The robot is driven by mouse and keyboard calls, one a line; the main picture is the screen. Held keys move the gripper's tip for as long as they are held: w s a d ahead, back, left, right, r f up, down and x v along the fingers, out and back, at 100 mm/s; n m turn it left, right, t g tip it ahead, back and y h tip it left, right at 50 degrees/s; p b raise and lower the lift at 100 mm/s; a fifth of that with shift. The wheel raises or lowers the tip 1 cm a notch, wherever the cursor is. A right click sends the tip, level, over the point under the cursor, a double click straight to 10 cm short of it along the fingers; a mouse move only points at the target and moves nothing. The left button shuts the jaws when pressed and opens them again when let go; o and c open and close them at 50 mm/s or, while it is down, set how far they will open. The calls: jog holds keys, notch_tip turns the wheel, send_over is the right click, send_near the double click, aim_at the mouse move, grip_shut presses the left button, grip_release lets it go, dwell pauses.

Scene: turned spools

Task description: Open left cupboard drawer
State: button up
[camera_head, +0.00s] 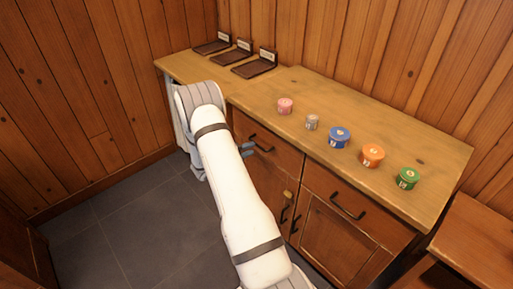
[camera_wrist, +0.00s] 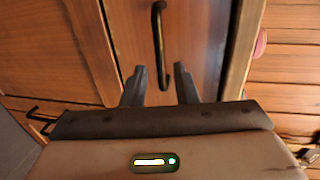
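The left cupboard drawer (camera_head: 282,158) is a wooden front under the counter and looks shut. Its dark bar handle (camera_head: 262,144) shows just right of my gripper (camera_head: 247,149). In the wrist view the handle (camera_wrist: 157,40) runs up and down the picture, ahead of my gripper (camera_wrist: 161,76). The two dark fingers are apart, with the handle's near end showing in the gap between them. I cannot tell whether the fingers touch the handle. Nothing is held.
The wooden counter (camera_head: 310,152) carries several coloured spools, including a blue one (camera_head: 339,137) and a green one (camera_head: 407,178). Three dark trays stand at the back left. A right drawer handle (camera_head: 347,207) and cupboard doors lie beside and below. The grey tiled floor (camera_head: 140,225) at left is clear.

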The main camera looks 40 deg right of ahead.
aim_at(258, 146)
jog(key=x, duration=0.5)
jog(key=shift+d+f, duration=0.1)
jog(key=shift+d, duration=0.2)
jog(key=shift+c, duration=0.6)
grip_shut()
